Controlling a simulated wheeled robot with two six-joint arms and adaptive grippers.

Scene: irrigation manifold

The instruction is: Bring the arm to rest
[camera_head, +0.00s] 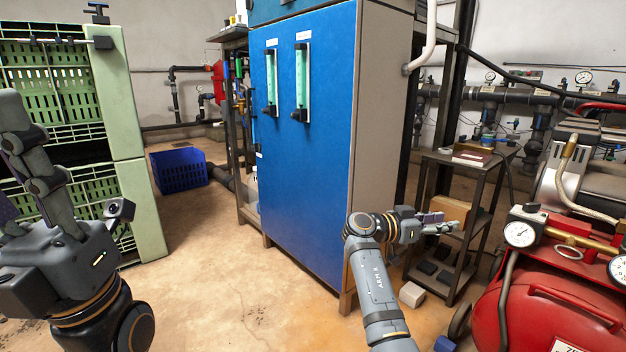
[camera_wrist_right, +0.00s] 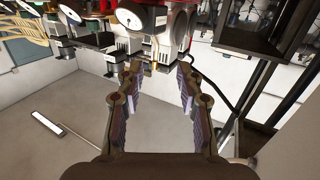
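My right arm (camera_head: 376,290) reaches up from the bottom of the head view, in front of the blue cabinet's right side. My right gripper (camera_head: 443,223) points right, towards the metal rack. In the right wrist view the right gripper (camera_wrist_right: 157,82) has its two padded fingers well apart with nothing between them. My left arm (camera_head: 60,240) is folded at the left edge, in front of the green crates. Only a purple sliver, perhaps a left finger pad, shows at that edge, so the left gripper's state is unclear.
A blue cabinet (camera_head: 330,185) stands in the middle. A metal rack (camera_head: 478,215) with boxes is close to the right gripper. A red tank (camera_head: 550,315) with gauges is at the lower right. Green crates (camera_head: 135,150) stand left, a blue basket (camera_head: 180,170) behind. Floor between is clear.

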